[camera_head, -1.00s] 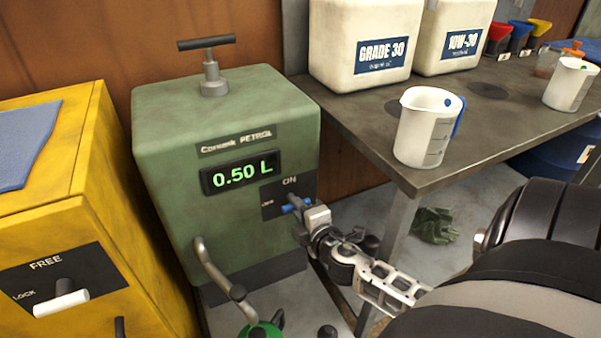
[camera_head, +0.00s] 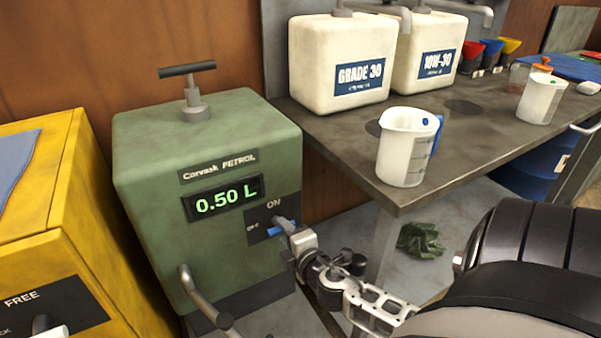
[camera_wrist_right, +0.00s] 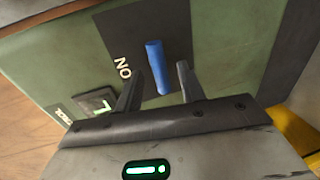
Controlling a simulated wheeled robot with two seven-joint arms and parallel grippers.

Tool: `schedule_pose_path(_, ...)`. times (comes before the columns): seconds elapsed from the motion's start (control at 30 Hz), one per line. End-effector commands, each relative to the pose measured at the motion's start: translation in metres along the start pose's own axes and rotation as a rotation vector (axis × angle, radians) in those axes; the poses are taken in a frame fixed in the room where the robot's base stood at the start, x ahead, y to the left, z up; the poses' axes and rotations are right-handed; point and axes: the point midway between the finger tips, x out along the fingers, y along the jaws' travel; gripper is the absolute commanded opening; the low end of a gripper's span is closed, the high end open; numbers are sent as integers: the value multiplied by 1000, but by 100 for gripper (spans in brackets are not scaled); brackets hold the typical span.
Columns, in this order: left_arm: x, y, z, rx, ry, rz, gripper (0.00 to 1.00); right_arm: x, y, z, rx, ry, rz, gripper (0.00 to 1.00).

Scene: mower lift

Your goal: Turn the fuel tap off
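The green petrol dispenser (camera_head: 150,165) stands left of centre in the head view, its display (camera_head: 223,199) reading 0.50 L. The blue fuel tap (camera_head: 283,228) is on its black plate, below the ON mark. The tap's handle lies roughly level, its left end towards a small label too blurred to read surely. My right gripper (camera_head: 297,238) is at the tap. In the right wrist view the fingers of my right gripper (camera_wrist_right: 156,75) are apart, one on each side of the blue tap (camera_wrist_right: 155,60), with gaps showing. My left gripper is not in view.
A yellow cabinet (camera_head: 45,190) with a FREE mark stands at left. A workbench (camera_head: 345,150) at right bears a white jug (camera_head: 405,148) and two white oil containers (camera_head: 340,58). A green glove (camera_head: 421,240) lies on the floor under the bench.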

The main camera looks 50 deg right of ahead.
Motion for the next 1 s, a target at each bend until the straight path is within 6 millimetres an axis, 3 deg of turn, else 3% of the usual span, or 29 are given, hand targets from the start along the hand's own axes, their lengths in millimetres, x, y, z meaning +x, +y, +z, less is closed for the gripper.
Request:
schedule_pose_path(0.6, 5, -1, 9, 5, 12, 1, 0, -131, -3, 0, 0, -4, -3, 40)
schedule_pose_path(0.8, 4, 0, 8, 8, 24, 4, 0, -150, -1, 0, 0, 0, -1, 40)
schedule_pose_path(1.0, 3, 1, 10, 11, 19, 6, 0, -153, 1, 0, -1, 1, 1, 40)
